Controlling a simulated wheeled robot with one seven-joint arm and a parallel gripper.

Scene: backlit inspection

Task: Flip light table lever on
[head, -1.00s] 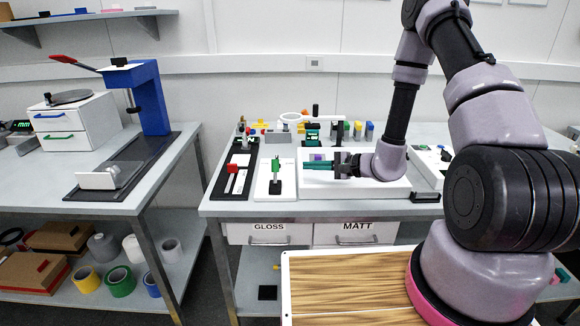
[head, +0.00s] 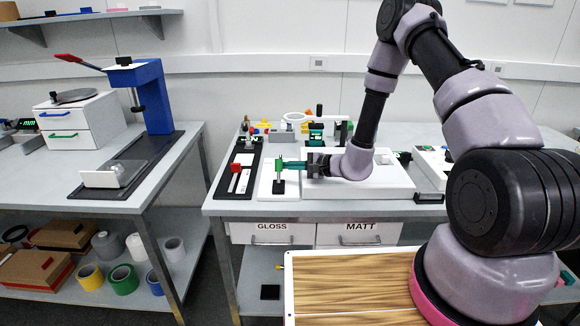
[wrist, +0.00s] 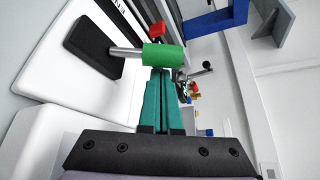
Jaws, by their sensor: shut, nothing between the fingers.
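A lever with a green grip (head: 279,165) stands upright on a black base on a white plate, left of the white light table (head: 385,183). In the wrist view its green grip (wrist: 163,55) sits on a metal rod that comes out of a black block (wrist: 92,46). My gripper (head: 284,164) is shut and empty, with teal fingers pointing left at grip height. In the wrist view the fingertips (wrist: 160,72) are right at the green grip; I cannot tell whether they touch it.
A red-knobbed slider (head: 236,169) on a black plate stands left of the lever. Several small coloured items and a white ring (head: 295,117) lie behind. Drawers labelled GLOSS (head: 272,233) and MATT (head: 360,233) are below. A blue press (head: 150,95) stands on the left bench.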

